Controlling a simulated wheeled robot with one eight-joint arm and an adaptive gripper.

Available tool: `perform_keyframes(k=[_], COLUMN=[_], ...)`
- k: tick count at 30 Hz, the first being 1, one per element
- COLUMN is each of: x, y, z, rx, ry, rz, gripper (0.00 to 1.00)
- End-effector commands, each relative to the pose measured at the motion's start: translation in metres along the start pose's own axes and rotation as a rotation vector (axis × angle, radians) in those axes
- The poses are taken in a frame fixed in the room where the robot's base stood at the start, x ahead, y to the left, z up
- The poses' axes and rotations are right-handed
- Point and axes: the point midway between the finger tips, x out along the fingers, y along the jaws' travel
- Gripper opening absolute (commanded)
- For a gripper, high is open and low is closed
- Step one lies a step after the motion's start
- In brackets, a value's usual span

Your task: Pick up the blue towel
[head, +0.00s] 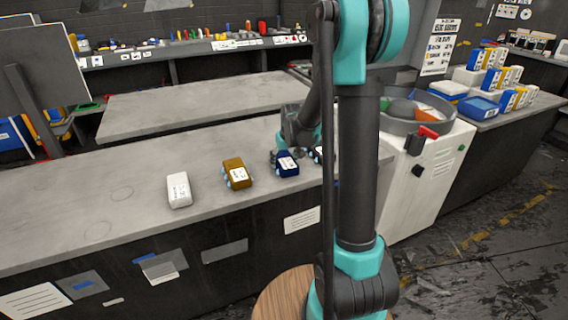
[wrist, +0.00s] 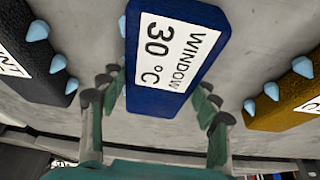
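The blue towel (head: 287,164) looks like a dark blue block with a white label and lies on the front grey counter. In the wrist view the blue towel (wrist: 158,104) fills the upper middle, its label reading "WINDOW 30 °C", with light blue studs partly seen at its side. My gripper (wrist: 160,88) is open, its dark fingers with teal links spread to either side of the block's near end. I cannot tell whether they touch it. In the head view my gripper (head: 283,156) is at the blue towel, partly hidden by my own arm.
A brown-yellow block (head: 237,173) lies to the left of the blue one, and a white block (head: 179,190) farther left. A black block (wrist: 28,60) lies close on the other side. The counter's left part (head: 80,205) is clear.

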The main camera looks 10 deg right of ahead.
Motion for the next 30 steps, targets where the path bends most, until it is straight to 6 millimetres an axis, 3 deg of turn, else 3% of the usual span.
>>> perform_keyframes(k=[6, 19, 23, 30], x=[0.000, -0.011, -0.028, -0.086], y=[0.000, 0.000, 0.000, 0.000], z=[0.000, -0.005, -0.011, -0.035], rx=[0.000, 0.000, 0.000, 0.000], ry=[0.000, 0.000, 0.000, 0.000], rz=[0.000, 0.000, 0.000, 0.000], gripper=[0.28, 0.28, 0.28, 0.28])
